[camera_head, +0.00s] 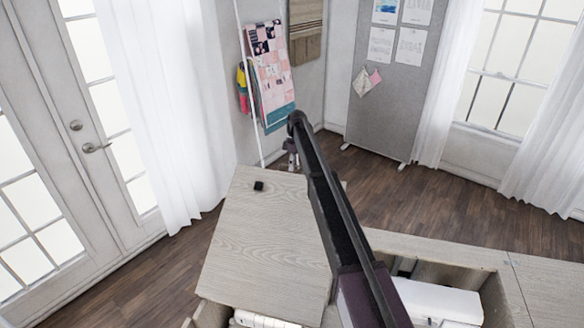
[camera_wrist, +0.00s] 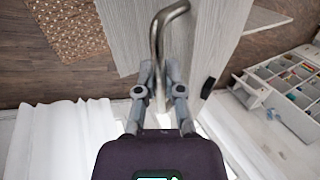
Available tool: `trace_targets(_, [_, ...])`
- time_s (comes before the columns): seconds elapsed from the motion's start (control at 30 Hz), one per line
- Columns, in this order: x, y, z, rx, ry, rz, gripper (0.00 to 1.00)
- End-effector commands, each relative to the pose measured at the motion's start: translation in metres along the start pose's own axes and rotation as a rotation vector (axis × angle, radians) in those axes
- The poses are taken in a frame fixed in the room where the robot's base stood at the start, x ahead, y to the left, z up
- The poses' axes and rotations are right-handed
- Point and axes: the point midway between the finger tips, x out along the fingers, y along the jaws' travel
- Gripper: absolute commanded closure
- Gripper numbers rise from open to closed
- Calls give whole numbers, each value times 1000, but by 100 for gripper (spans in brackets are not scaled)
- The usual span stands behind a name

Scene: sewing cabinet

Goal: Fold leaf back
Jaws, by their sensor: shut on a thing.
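The leaf (camera_head: 262,235) is a pale wood-grain panel at the left of the cabinet in the head view, standing out at an angle beside the open well. A small black knob (camera_head: 258,186) is near its far edge. In the wrist view, the pale panel (camera_wrist: 222,35) runs behind a bent metal handle (camera_wrist: 157,42). My gripper (camera_wrist: 160,92) is shut on the straight part of this handle, its fingers on either side. In the head view my gripper (camera_head: 292,152) is by the leaf's far right corner, partly hidden by my arm. Where the handle joins the panel is unclear.
A white sewing machine (camera_head: 440,302) sits in the open well right of my arm. The flat cabinet top (camera_head: 548,285) continues to the right. Curtains, a glazed door and a grey pin board (camera_head: 388,75) stand around. Bare wood floor (camera_head: 430,205) lies beyond the cabinet.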

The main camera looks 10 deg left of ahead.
Motion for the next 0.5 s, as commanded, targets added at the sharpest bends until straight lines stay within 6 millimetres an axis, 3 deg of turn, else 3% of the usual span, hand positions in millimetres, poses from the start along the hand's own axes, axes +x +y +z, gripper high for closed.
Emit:
trace_targets(0.23, [-2, 3, -3, -3, 5, 4, 100])
trace_targets(0.3, [-2, 3, -3, -3, 5, 4, 74])
trace_targets(0.37, [-2, 3, -2, -3, 5, 3, 56])
trace_targets(0.5, [-2, 2, -1, -1, 4, 2, 53])
